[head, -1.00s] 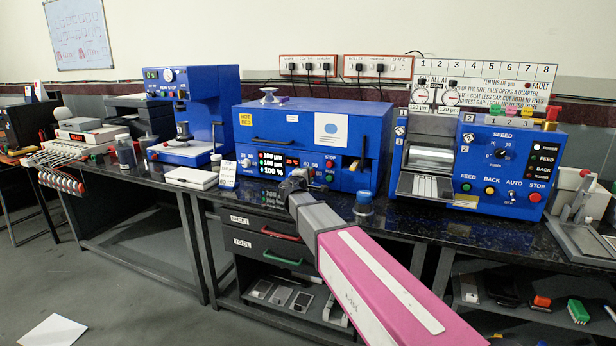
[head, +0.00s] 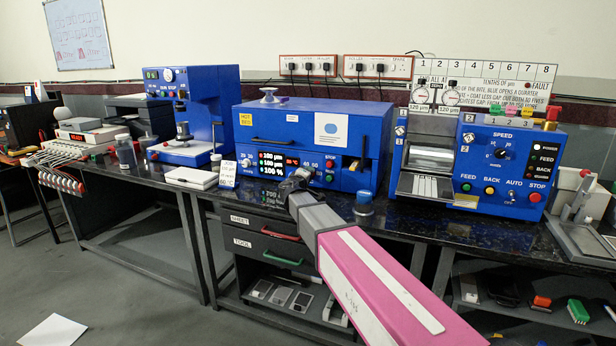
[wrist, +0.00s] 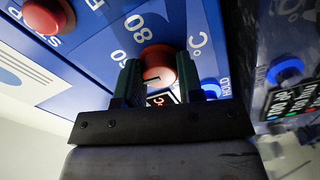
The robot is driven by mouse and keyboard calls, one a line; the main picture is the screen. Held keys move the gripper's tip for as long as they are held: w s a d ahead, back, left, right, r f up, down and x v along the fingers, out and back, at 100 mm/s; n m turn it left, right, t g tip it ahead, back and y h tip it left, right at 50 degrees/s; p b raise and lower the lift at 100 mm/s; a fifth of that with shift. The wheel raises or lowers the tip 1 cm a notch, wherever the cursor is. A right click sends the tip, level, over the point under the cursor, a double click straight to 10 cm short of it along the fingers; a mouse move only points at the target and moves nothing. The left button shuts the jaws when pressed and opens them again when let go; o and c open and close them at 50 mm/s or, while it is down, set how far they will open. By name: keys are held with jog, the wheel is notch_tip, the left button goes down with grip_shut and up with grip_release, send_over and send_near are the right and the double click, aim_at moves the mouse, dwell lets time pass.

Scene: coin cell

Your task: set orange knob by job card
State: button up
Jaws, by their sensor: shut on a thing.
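The orange knob (wrist: 158,64) is on the blue front panel of the middle machine (head: 290,146). In the wrist view it sits between the two dark fingers of my gripper (wrist: 160,80), which is shut on it.
A blue knob (wrist: 211,88) marked HOLD is close to the gripper in the wrist view, and a red button (wrist: 45,14) is at upper left. A blue-lidded jar (head: 364,203) stands on the bench right of my gripper. Lit displays (head: 271,162) are left of it.

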jog(key=o, duration=0.9)
jog(key=shift+s, duration=0.1)
jog(key=v, duration=1)
jog(key=shift+s+a, duration=0.15)
jog(key=shift+s, duration=0.2)
